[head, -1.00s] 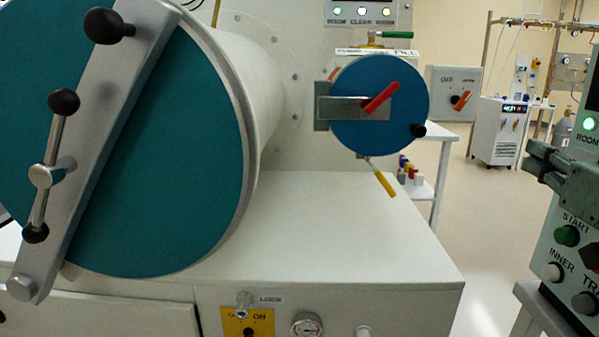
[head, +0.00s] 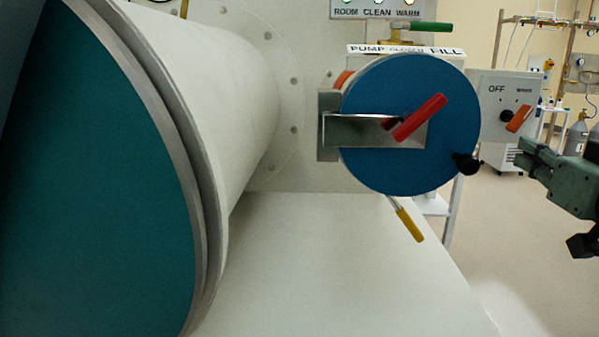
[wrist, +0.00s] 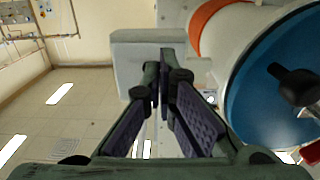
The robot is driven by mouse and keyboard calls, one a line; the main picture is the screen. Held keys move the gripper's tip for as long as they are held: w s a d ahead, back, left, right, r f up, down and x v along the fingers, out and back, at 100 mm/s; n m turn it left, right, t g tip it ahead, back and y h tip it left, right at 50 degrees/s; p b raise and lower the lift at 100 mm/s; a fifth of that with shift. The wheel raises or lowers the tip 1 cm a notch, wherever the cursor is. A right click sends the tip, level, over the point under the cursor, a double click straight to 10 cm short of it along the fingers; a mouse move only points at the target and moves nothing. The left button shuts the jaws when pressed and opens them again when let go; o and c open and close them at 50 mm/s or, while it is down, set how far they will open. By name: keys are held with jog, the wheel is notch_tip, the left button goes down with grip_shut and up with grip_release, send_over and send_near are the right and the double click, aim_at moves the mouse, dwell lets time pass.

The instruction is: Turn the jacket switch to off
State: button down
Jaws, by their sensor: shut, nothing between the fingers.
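The jacket switch, an orange lever (head: 519,118) on a dark pivot, is on the front of a grey box (head: 488,128) at the right of the head view. The box reads OFF at left, with a small label at right that looks like WARM. The lever tilts up and right, towards that right label. My gripper (head: 526,150) is shut and empty, just below and right of the lever in the picture, apart from it. In the wrist view the gripper (wrist: 163,75) points at a grey box (wrist: 148,50); the lever cannot be made out there.
A small blue round door (head: 385,165) with a red handle (head: 420,118) and black knob (head: 466,163) is left of the switch box. It is close at right in the wrist view (wrist: 270,100). A large teal door fills the left.

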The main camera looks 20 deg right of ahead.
jog(key=shift+p+x, duration=0.4)
jog(key=shift+x, duration=2)
jog(key=shift+d+r+p, duration=0.1)
jog(key=shift+r+p, duration=0.2)
jog(key=shift+r, duration=0.05)
jog(key=shift+s+d, duration=0.15)
jog(key=shift+d, duration=0.1)
jog(key=shift+s+d+f, duration=0.15)
jog(key=shift+d+f, duration=0.05)
jog(key=shift+d, duration=0.3)
jog(key=shift+f, duration=0.1)
jog(key=v, duration=0.6)
jog(key=shift+f, duration=0.3)
